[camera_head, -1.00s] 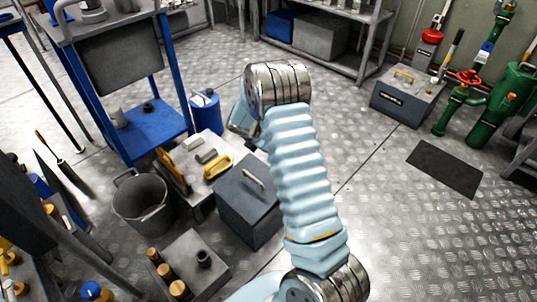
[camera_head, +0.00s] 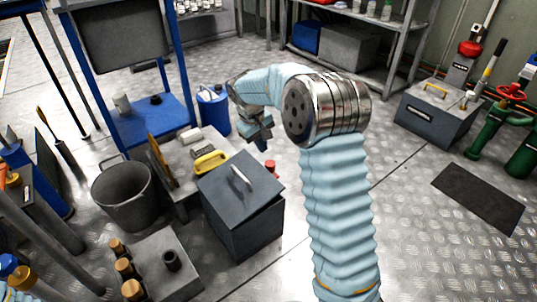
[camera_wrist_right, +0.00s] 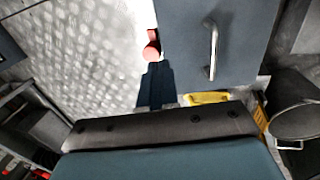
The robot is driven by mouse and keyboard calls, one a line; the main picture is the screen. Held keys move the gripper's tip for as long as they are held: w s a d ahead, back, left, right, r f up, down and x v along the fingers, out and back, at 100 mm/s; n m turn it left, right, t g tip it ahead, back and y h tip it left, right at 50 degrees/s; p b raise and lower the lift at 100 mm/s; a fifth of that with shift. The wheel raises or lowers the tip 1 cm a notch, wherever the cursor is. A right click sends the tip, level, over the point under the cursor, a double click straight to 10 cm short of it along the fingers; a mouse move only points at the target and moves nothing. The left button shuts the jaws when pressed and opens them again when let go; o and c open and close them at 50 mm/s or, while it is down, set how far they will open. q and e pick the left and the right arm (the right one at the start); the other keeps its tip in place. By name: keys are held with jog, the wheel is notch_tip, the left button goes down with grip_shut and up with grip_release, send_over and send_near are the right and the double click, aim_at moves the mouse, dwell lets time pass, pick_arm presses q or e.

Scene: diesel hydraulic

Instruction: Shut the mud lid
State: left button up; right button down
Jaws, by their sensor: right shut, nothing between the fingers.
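A dark grey box (camera_head: 243,228) stands on the floor left of my right arm in the head view. Its flat lid (camera_head: 222,178) has a silver bar handle (camera_head: 241,178) and lies over the top, looking slightly askew. I cannot tell if it is fully seated. In the right wrist view the lid (camera_wrist_right: 185,50) and handle (camera_wrist_right: 212,50) show from above. My right gripper (camera_head: 262,144) is shut and empty, just beyond the box's far edge. In the wrist view its dark fingers (camera_wrist_right: 156,72) are beside the lid's edge. My left gripper is out of view.
A red part (camera_head: 271,167) sits at the box's far side. A blue cart (camera_head: 150,125) is behind. Open floor (camera_head: 400,240) lies right.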

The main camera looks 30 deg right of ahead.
aim_at(272, 176)
jog(key=b+x, duration=0.3)
jog(key=x, duration=0.9)
jog(key=shift+d+f+y+p, duration=0.3)
jog(key=shift+f+y+p, duration=0.05)
jog(key=shift+f+y, duration=0.1)
jog(key=f+y, duration=0.2)
jog(key=d+f+y+p, duration=0.1)
jog(key=f+y, duration=0.1)
jog(key=shift+f, duration=0.1)
jog(key=shift+f+y, duration=0.4)
jog(key=shift+y, duration=0.15)
